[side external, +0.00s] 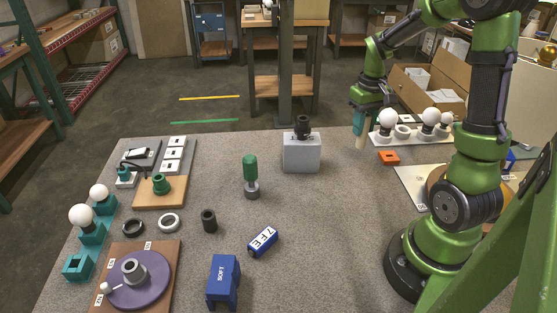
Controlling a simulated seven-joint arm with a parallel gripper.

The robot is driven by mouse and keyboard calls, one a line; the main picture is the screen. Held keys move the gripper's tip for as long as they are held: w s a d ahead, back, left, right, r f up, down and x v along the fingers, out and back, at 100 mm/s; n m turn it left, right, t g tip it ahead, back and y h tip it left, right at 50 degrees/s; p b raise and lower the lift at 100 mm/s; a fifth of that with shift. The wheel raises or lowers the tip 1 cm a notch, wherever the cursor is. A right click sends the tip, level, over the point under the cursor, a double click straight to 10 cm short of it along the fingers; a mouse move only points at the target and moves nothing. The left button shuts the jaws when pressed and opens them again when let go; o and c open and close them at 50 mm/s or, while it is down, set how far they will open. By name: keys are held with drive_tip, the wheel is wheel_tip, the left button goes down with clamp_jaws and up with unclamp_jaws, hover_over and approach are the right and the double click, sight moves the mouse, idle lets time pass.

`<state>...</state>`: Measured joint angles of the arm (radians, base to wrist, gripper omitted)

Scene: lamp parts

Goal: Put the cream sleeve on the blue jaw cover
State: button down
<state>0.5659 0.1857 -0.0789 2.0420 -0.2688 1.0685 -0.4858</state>
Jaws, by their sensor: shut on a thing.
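My gripper (359,128), with teal fingers, points down at the back right of the table. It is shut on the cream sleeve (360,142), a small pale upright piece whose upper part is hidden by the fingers. The sleeve's lower end is near the tabletop; I cannot tell whether it touches. The blue jaw cover (223,278), a block marked "SOFT", stands at the front middle of the table, far to the front left of my gripper. Nothing is seen on top of it.
A blue block with white lettering (263,241) lies behind the jaw cover. A green-topped post (250,175) and a grey block (301,153) stand in mid-table. A white rack with bulbs (411,136) and an orange part (388,158) are close to my gripper.

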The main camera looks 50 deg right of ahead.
drive_tip(key=w+a+r+n, duration=0.2)
drive_tip(key=a+n, duration=0.1)
drive_tip(key=a, duration=0.8)
drive_tip(key=w+a+r+n, duration=0.2)
drive_tip(key=a+r+n, duration=0.1)
drive_tip(key=a, duration=0.8)
drive_tip(key=s+a+n, duration=0.2)
drive_tip(key=s+a, duration=1.2)
drive_tip(key=a, duration=0.3)
drive_tip(key=m, duration=0.1)
hover_over(220, 273)
drive_tip(key=shift+f, duration=2.75)
drive_tip(key=shift+f, duration=0.15)
